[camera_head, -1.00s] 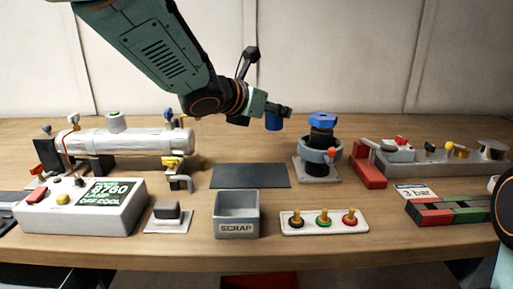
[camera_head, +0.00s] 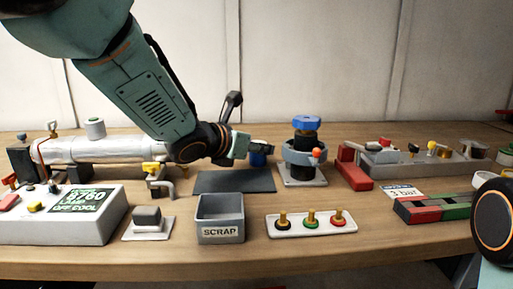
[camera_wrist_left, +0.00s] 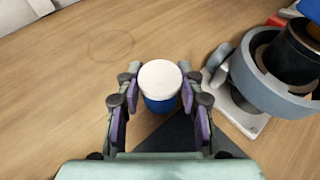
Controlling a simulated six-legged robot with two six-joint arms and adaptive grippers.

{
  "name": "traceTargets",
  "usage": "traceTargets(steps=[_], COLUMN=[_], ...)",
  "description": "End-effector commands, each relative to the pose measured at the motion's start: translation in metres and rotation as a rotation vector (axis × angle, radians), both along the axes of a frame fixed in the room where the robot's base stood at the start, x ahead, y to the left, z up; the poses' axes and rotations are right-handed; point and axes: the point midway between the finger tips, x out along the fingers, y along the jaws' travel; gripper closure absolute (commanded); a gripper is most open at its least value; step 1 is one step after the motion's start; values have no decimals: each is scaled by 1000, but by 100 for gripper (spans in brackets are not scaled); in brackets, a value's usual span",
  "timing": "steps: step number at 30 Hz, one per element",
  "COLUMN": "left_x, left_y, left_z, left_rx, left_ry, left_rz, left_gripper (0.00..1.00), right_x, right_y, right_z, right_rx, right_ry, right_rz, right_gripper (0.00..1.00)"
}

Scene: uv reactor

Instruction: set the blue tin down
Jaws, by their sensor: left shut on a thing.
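The blue tin (camera_head: 258,159) is held by my left gripper (camera_head: 262,147) low over the far edge of the dark mat (camera_head: 234,181). In the left wrist view the tin (camera_wrist_left: 160,104) has a pale lid and a blue side, and sits between the two fingers of my left gripper (camera_wrist_left: 159,100). I cannot tell whether its base touches the surface. My right gripper is not in view; only part of my right arm shows at the right edge.
A clamp stand with a blue knob (camera_head: 306,123) stands close right of the tin. The scrap bin (camera_head: 220,222) and a tray of coloured plugs (camera_head: 311,223) are in front. A silver cylinder (camera_head: 105,147) lies left. Bare wood (camera_wrist_left: 60,110) lies beyond the tin.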

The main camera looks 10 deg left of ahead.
Motion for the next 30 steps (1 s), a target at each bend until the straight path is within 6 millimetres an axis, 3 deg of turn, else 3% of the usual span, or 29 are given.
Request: traceTargets(steps=[1,2,9,23,30], left_x=[0,0,0,-1,-41], left_y=[0,0,0,0,20], left_z=[-2,-3,-1,4,23], left_rx=[0,0,0,-1,-5], left_ry=[-1,0,1,0,0], left_rz=[0,0,0,0,3], left_gripper=[95,62,41,40,40], right_x=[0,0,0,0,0], right_y=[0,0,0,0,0], right_z=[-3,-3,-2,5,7], right_rx=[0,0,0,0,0], right_ry=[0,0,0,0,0], right_rz=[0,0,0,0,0], right_gripper=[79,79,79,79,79])
